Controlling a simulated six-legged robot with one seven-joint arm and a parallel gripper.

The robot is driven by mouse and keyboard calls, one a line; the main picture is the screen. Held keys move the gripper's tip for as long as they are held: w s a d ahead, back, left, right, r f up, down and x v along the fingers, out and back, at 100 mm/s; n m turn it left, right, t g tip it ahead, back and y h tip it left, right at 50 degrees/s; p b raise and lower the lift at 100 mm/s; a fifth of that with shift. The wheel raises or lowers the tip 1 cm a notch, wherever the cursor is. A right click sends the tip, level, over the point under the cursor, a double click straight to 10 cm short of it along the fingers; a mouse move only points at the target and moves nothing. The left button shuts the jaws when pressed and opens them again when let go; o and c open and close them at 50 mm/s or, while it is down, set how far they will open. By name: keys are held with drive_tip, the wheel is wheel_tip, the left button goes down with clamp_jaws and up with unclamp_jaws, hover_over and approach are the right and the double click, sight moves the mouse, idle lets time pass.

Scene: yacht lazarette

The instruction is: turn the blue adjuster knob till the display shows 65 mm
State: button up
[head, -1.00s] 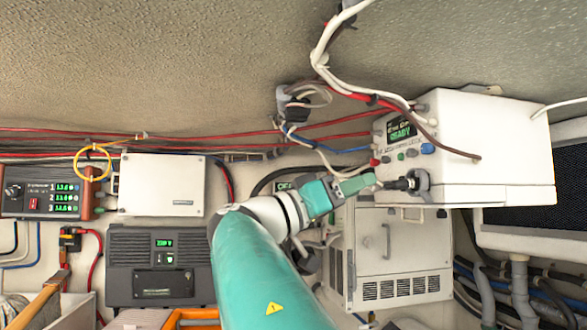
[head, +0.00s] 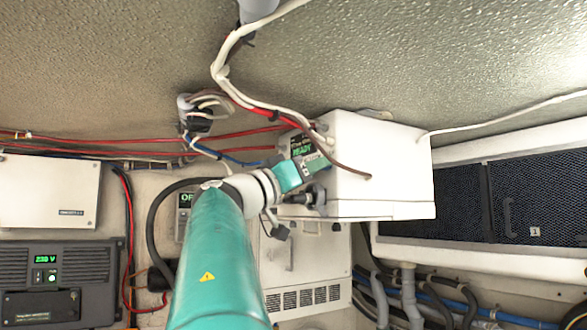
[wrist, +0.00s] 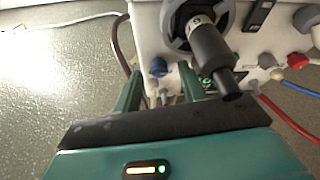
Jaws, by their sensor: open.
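The white box (head: 375,165) hangs under the ceiling, and its small display (head: 303,147) reads READY in green. I cannot make out a mm figure on it. The blue adjuster knob (wrist: 158,67) shows in the wrist view on the box's front, just beyond and between my two fingertips. In the head view it is hidden behind my gripper (head: 322,162). In the wrist view my gripper (wrist: 160,84) is open, with a finger on either side of the knob's line. I cannot tell whether the fingers touch it.
A black cylindrical fitting (wrist: 210,55) sticks out beside the right finger. A green button (wrist: 207,80) and a red knob (wrist: 299,60) are on the same front. White cables (head: 235,85) hang above. A white cabinet (head: 290,262) stands below.

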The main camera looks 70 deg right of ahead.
drive_tip(key=shift+s+d+r, duration=0.1)
drive_tip(key=shift+s, duration=0.05)
clamp_jaws()
drive_tip(key=shift+m+g+y, duration=0.3)
drive_tip(key=shift+m, duration=0.2)
drive_tip(key=shift+w+d+m+g+y, duration=0.1)
drive_tip(key=shift+m+g+y, duration=0.6)
drive_tip(key=shift+m, duration=1.25)
drive_tip(key=shift+w+m+g+y, duration=0.1)
drive_tip(key=shift+m+g+y, duration=0.55)
drive_tip(key=shift+m, duration=1.3)
unclamp_jaws()
